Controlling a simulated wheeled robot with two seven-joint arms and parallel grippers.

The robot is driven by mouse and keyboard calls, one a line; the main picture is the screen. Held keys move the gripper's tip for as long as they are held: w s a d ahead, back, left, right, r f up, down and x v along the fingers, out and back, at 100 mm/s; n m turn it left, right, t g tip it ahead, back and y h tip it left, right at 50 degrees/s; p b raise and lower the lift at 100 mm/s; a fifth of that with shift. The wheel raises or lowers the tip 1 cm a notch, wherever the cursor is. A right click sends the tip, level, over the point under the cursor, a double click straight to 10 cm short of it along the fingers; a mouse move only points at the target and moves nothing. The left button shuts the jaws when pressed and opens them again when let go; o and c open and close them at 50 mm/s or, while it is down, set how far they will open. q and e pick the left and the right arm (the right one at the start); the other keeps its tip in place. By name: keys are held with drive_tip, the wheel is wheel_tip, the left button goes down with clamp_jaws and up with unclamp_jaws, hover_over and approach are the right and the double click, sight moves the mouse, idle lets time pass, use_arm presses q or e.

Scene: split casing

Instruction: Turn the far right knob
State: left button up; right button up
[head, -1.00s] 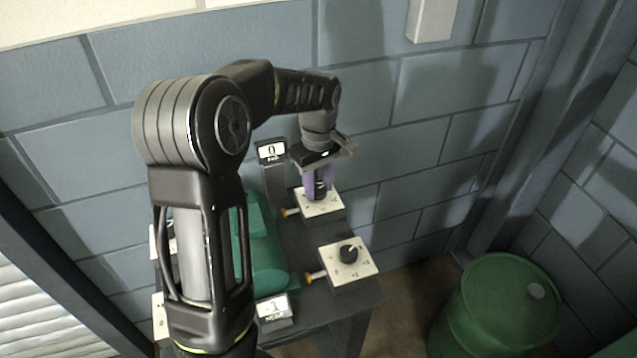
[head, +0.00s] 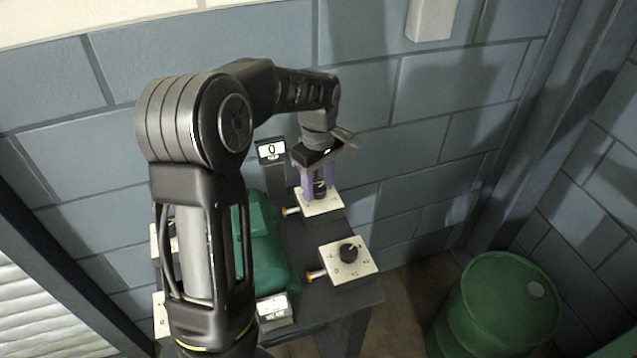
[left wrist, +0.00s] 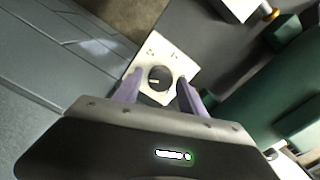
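The far right knob (head: 319,187) is a dark round knob on a white marked plate (head: 322,206) at the back right of the table. My left gripper (head: 319,184) is above that plate, pointing down, its purple fingers on either side of the knob. In the left wrist view the knob (left wrist: 160,78) lies between the two fingertips (left wrist: 160,76), with a small gap seeming to show on each side, so the gripper looks open. A display (head: 271,150) behind it reads 0. My right gripper is in neither view.
A near right knob (head: 348,253) sits on another white plate. A green rounded casing (head: 262,245) lies left of the plates, with a small display (head: 273,307) in front. A green barrel (head: 497,308) stands right of the dark table (head: 352,300). A block wall is close behind.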

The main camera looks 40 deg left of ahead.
sight(318, 189)
use_arm(q)
drive_tip(key=shift+o, duration=0.6)
wheel_tip(318, 189, up, 8)
drive_tip(key=shift+f+b, duration=0.1)
drive_tip(key=shift+b, duration=0.2)
drive_tip(key=shift+s+f, duration=0.1)
